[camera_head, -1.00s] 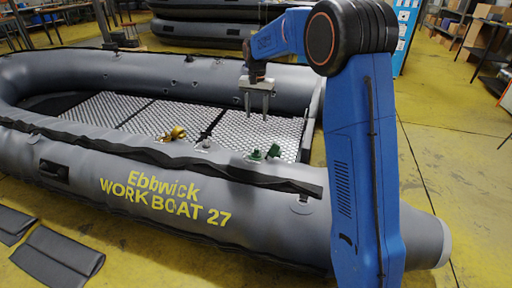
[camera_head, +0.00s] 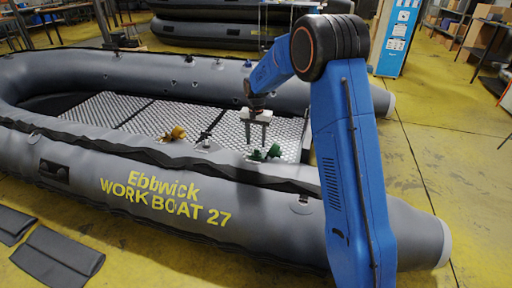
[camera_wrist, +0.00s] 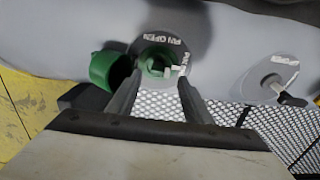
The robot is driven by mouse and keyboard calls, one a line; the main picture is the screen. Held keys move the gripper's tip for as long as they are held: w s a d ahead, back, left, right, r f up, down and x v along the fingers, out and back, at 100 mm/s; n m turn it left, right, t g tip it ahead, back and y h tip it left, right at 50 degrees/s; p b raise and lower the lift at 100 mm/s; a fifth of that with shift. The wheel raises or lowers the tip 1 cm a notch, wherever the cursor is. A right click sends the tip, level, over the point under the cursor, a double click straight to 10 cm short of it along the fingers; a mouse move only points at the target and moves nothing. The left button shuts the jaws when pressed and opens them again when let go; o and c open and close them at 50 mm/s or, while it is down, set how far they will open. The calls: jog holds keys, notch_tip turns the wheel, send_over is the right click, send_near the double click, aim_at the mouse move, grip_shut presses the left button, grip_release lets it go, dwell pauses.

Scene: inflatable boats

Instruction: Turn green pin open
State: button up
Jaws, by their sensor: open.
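The green pin (camera_wrist: 157,64) sits in a round grey valve plate (camera_wrist: 177,40) with "PIN OPEN" lettering, on the grey boat tube. A pale bar or tab shows on the pin in the wrist view. An open green cap (camera_wrist: 110,70) lies beside it, to the left in the wrist view. In the head view the green valve parts (camera_head: 257,155) are on the tube's inner side. My gripper (camera_head: 257,144) points down just above them, open and empty. In the wrist view its fingertips (camera_wrist: 158,84) lie on either side of the pin's lower edge; contact cannot be told.
A grey valve with a black cap (camera_wrist: 285,95) is right of the green one in the wrist view. Mesh floor (camera_head: 150,112) lies inside the boat. Thin vertical lines hang behind my arm.

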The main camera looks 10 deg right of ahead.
aim_at(256, 151)
jog(key=shift+f, duration=1.8)
jog(key=shift+c, duration=0.3)
jog(key=c, duration=1)
